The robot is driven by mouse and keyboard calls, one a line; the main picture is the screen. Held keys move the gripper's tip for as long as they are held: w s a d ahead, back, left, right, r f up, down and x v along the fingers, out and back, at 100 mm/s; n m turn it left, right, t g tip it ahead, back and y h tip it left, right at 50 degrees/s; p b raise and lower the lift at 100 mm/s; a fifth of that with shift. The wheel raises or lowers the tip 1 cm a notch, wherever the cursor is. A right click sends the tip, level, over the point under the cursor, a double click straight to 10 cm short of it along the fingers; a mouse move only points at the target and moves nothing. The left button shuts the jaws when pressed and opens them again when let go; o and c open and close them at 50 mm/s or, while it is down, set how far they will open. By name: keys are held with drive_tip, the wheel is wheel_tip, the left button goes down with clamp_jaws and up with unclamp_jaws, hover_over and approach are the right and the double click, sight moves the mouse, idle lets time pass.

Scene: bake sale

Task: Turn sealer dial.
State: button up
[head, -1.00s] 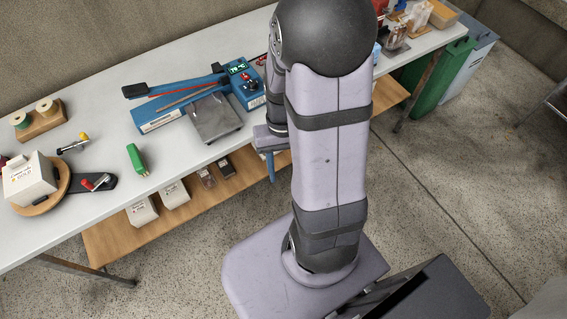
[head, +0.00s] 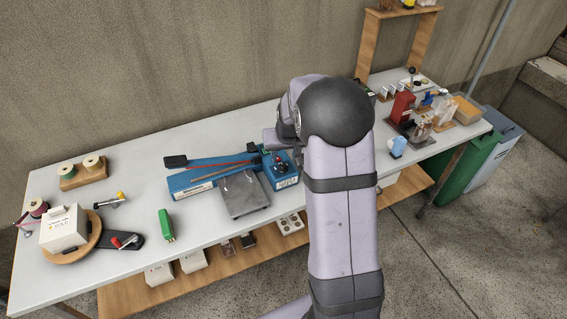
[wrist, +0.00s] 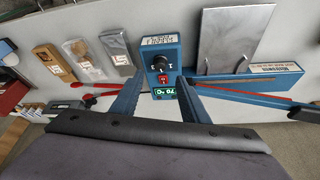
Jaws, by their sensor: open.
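The blue heat sealer (head: 197,181) lies on the table, with a long arm with a black handle at its left end and a grey plate in front. Its control box (head: 286,181) is at the right end, partly hidden by my arm. My gripper (wrist: 160,80) is open and empty. Its two fingers point towards the box, one on each side in the picture, apart from the dial.
The grey plate (head: 243,194) stands close to the box. A green tool (head: 166,224) and a white box (head: 64,230) on a round wooden stand are further left. Bagged goods (wrist: 90,62) lie beside the sealer in the wrist view. A wall runs behind the table.

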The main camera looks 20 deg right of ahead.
sight(283, 165)
drive_tip(key=shift+p+x, duration=1.2)
drive_tip(key=shift+x, duration=2.45)
drive_tip(key=c, duration=1)
